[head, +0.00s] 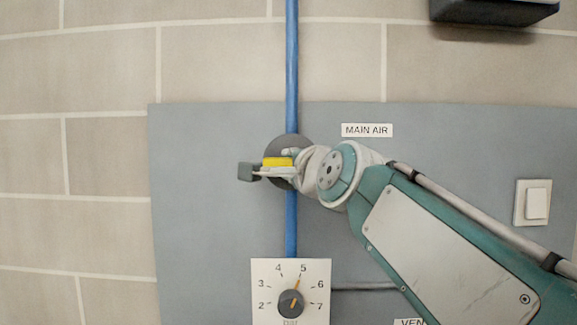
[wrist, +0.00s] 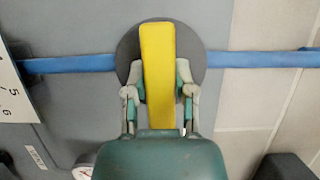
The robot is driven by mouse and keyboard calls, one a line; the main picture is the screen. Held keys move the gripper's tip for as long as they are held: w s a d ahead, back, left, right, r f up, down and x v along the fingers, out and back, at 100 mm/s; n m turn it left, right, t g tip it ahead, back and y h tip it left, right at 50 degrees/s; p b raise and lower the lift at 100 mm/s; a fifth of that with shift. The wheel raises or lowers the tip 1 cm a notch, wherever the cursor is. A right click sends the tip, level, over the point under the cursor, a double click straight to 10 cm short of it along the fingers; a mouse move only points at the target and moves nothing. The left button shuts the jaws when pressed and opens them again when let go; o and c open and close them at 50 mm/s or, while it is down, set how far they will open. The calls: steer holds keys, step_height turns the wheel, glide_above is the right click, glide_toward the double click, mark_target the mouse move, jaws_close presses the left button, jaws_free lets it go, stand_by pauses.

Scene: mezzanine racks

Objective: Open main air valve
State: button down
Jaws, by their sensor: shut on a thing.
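The main air valve has a yellow lever handle (head: 277,162) on a round dark grey disc (head: 290,143), set on a vertical blue pipe (head: 291,60). A "MAIN AIR" label (head: 367,130) is to its right. The handle lies about level, across the pipe. My gripper (head: 270,170) reaches in from the right and hides part of the disc. In the wrist view, my gripper (wrist: 160,80) is shut on the yellow handle (wrist: 158,65), one finger on each side. There too the handle stands crosswise to the blue pipe (wrist: 260,59).
Below the valve is a white dial (head: 291,283) with a dark knob, its orange pointer near 5. A white switch (head: 536,203) is on the grey panel (head: 205,220) at right. A black box (head: 495,10) is on the brick wall above. The panel left of the valve is clear.

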steer(key=shift+f+n, duration=0.1)
steer(key=shift+n, duration=0.3)
steer(key=n+g+h, duration=0.1)
steer(key=n, duration=0.2)
steer(key=shift+g, duration=0.3)
steer(key=n+g+h, duration=0.1)
steer(key=n, duration=0.2)
steer(key=shift+n+h, duration=0.3)
steer(key=shift+n, duration=0.1)
steer(key=n+h, duration=0.2)
steer(key=n, duration=0.1)
steer(key=shift+g, duration=0.4)
steer(key=shift+n+h, duration=1)
steer(key=shift+n, duration=0.3)
steer(key=shift+c, duration=2.2)
jaws_free()
steer(key=shift+w, duration=0.1)
